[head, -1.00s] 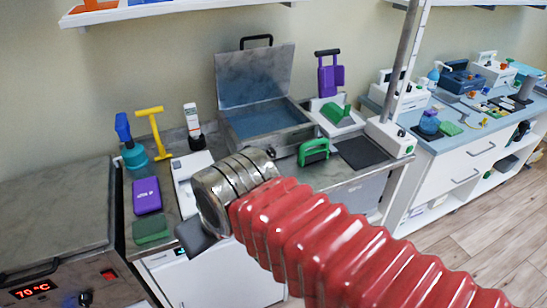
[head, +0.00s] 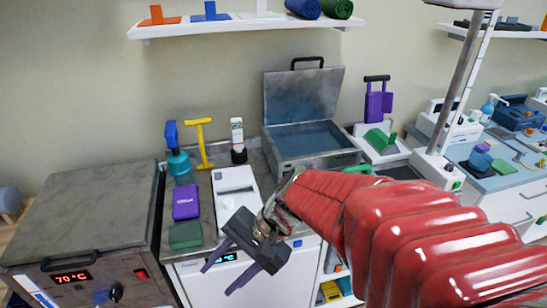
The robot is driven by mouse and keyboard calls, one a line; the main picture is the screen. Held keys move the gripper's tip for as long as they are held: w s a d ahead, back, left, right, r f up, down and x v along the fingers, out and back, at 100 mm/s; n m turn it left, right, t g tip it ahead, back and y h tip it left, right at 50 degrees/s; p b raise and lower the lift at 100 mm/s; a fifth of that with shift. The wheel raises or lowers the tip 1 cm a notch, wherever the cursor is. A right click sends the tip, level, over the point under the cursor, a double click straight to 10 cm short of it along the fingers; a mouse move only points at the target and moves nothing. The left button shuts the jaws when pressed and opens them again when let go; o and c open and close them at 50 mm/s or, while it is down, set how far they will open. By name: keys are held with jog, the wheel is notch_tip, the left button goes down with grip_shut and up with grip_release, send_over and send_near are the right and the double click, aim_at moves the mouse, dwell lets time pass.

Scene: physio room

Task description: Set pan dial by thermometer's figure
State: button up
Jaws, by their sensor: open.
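The open grey pan (head: 305,151) stands on the middle bench with its lid up and bluish water inside. My red arm covers part of its front, and I see no dial on it. A closed grey unit (head: 85,215) at left shows red "70 °C" and has a black dial (head: 116,292) on its front. An upright white device (head: 237,140) on a dark foot may be the thermometer; its figure is too small to read. My gripper (head: 218,280) is open and empty in front of the bench, apart from the dial and to its right.
A cyan display (head: 228,258) on the white front below the bench is partly hidden by my gripper. A purple box (head: 186,202), green block (head: 185,236) and white device (head: 236,196) crowd the bench. A shelf (head: 245,26) hangs above.

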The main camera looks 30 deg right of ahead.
jog(key=w+d+f+m+t+y, duration=0.1)
jog(key=w+d+m+t+y, duration=0.1)
jog(key=w+d+m+t, duration=1.2)
jog(key=s+d+f+m+h, duration=0.2)
jog(key=d+m+h, duration=0.2)
jog(key=d+m, duration=0.2)
jog(key=s+d+f+m+h, duration=0.1)
jog(key=d+f+m+h, duration=0.2)
jog(key=d, duration=0.8)
jog(key=s+d+f+m+t+h, duration=0.1)
jog(key=s+d+f+m+h, duration=0.1)
jog(key=d+m+h, duration=0.4)
jog(key=shift+s+d+f+m, duration=0.2)
jog(key=shift+d+f+m, duration=0.15)
jog(key=shift+d+m, duration=0.4)
jog(key=shift+s+d+f+m, duration=0.15)
jog(key=shift+d+f+m, duration=0.2)
jog(key=shift+m, duration=0.6)
jog(key=shift+w, duration=0.1)
jog(key=shift+w+d, duration=0.1)
jog(key=shift+w, duration=0.45)
jog(key=x, duration=1.2)
jog(key=shift+w+d+r, duration=0.15)
jog(key=shift+w, duration=0.15)
